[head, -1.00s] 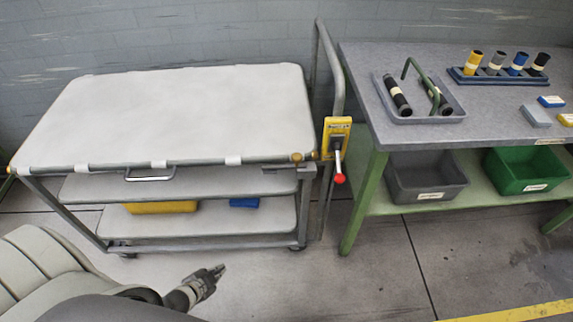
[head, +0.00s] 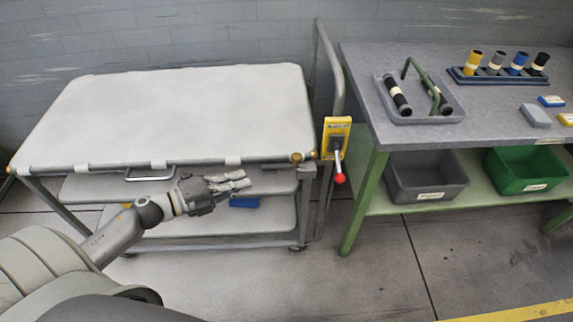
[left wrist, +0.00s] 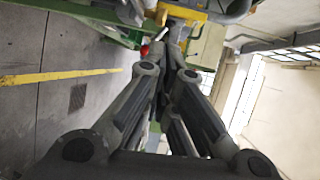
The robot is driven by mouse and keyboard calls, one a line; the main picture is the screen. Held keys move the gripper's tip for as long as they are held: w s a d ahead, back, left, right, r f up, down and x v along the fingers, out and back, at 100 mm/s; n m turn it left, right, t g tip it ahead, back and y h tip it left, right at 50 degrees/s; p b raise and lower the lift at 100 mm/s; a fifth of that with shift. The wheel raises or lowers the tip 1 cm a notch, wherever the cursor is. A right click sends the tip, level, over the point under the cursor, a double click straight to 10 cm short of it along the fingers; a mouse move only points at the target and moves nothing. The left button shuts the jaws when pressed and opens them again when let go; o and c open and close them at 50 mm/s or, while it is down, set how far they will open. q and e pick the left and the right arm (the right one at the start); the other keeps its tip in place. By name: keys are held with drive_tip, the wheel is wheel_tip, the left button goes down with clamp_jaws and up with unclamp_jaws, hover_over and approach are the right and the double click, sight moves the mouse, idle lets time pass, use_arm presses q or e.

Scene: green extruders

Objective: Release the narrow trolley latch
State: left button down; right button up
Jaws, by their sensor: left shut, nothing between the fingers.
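The trolley latch is a yellow plate (head: 337,137) at the trolley's right front corner, with a lever ending in a red knob (head: 340,178) that hangs downward. In the left wrist view the red knob (left wrist: 145,50) shows just beyond the fingers, and part of the yellow plate (left wrist: 185,13) shows at the top. My left gripper (head: 246,181) is shut and empty. It is in front of the trolley, left of the knob and apart from it, with its fingers pointing right. The grey trolley (head: 170,115) stands against the wall. My right gripper is not in view.
A green-legged workbench (head: 377,165) stands right of the latch. It carries a grey tray (head: 440,118) with dark rollers and a rack of coloured cylinders (head: 495,78). A grey bin (head: 428,180) and a green bin (head: 528,172) sit on its shelf. The floor in front is clear.

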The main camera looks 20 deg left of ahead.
sight(287, 165)
use_arm(q)
drive_tip(key=shift+w, duration=0.1)
drive_tip(key=p+x, duration=0.2)
drive_tip(key=x, duration=1.2)
drive_tip(key=shift+a+f, duration=0.1)
drive_tip(key=d, duration=0.1)
drive_tip(key=w+d, duration=0.1)
drive_tip(key=d, duration=0.1)
drive_tip(key=w+d+p, duration=0.1)
drive_tip(key=d, duration=0.1)
drive_tip(key=shift+w, duration=0.2)
drive_tip(key=shift+a, duration=0.1)
